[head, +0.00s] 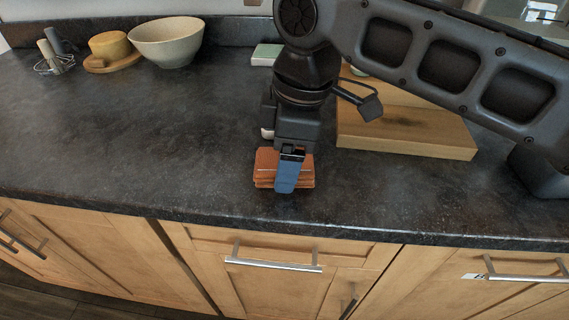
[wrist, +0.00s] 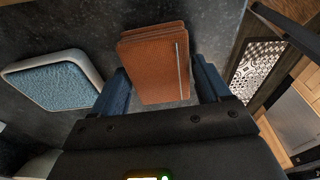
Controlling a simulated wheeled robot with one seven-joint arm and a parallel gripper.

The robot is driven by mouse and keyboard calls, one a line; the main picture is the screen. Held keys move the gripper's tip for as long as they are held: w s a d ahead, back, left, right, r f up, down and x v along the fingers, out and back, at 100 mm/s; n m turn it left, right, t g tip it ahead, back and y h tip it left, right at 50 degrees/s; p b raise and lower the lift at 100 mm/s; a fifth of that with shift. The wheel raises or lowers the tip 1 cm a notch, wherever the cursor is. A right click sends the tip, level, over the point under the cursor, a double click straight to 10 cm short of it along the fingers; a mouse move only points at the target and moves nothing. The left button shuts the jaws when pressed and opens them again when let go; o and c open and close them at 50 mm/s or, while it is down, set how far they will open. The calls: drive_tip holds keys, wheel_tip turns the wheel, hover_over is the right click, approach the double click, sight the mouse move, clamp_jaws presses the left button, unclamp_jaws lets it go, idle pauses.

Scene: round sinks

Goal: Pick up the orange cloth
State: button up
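The orange cloth (head: 267,160) lies folded in a small stack on the dark countertop near its front edge. In the wrist view the orange cloth (wrist: 155,60) sits between the two blue fingers of my gripper (wrist: 162,92), with a thin pale line along its right side. My gripper (head: 287,180) is open, with a finger in front of the cloth in the head view. The fingers are on either side of the cloth; a narrow gap shows beside it at the left, and contact is hard to judge. The arm hides part of the counter behind.
A wooden board (head: 410,138) lies to the right of the cloth. A pale bowl (head: 166,42), a yellow round item on a small board (head: 108,50) and whisk-like tools (head: 52,55) stand back left. A blue sponge-like pad (wrist: 55,78) is beside my gripper. The counter's left middle is clear.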

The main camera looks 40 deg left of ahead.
drive_tip(key=c, duration=0.7)
drive_tip(key=shift+o, duration=0.2)
drive_tip(key=shift+r, duration=0.1)
drive_tip(key=shift+r, duration=0.6)
wheel_tip(320, 180, up, 3)
drive_tip(key=shift+r, duration=0.1)
drive_tip(key=w+d+r, duration=0.3)
drive_tip(key=d+r, duration=0.3)
drive_tip(key=d, duration=0.5)
drive_tip(key=shift+r, duration=0.2)
drive_tip(key=shift+d, duration=0.1)
drive_tip(key=o, duration=0.4)
drive_tip(key=c, duration=0.3)
drive_tip(key=shift+w, duration=0.1)
